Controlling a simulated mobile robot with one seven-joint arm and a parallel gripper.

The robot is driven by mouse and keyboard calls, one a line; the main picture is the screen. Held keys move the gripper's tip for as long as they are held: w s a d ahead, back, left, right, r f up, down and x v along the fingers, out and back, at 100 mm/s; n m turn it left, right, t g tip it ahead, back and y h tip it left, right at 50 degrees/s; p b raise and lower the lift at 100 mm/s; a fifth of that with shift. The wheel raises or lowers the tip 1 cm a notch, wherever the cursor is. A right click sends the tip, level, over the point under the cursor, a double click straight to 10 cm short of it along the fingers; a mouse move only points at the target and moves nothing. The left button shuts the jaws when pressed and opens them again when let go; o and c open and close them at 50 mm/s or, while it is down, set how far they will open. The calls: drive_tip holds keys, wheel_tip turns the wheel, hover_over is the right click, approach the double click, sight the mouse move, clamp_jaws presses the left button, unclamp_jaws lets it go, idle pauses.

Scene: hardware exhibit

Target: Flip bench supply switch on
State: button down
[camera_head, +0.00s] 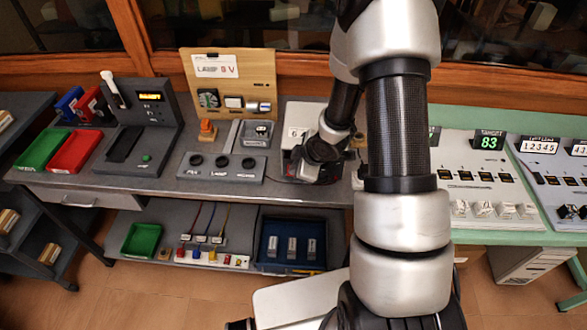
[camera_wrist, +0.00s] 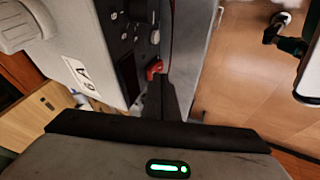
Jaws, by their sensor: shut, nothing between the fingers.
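The bench supply appears to be the light grey box (camera_head: 296,132) on the grey bench, partly hidden behind my arm. Its top carries a white label with a 6. In the wrist view the box (camera_wrist: 75,25) fills the upper left. Its dark front panel (camera_wrist: 125,62) has several small knobs and a red part (camera_wrist: 154,69); I cannot tell whether that is the switch. My gripper (camera_wrist: 168,95) is shut and empty, its dark fingers close beside the red part. Contact cannot be made out. In the head view my gripper (camera_head: 318,165) is at the front of the box.
Left of the box is a grey panel (camera_head: 222,166) with several black knobs. A wooden board (camera_head: 232,75) labelled LAMP stands behind. Red (camera_head: 75,152) and green (camera_head: 42,149) trays lie farther left. A console (camera_head: 483,170) reading 83 stands right. Floor is clear in front.

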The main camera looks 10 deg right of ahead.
drive_tip(key=p+v, duration=0.5)
drive_tip(key=v, duration=1)
drive_tip(key=shift+r+p, duration=0.3)
drive_tip(key=shift+s, duration=0.1)
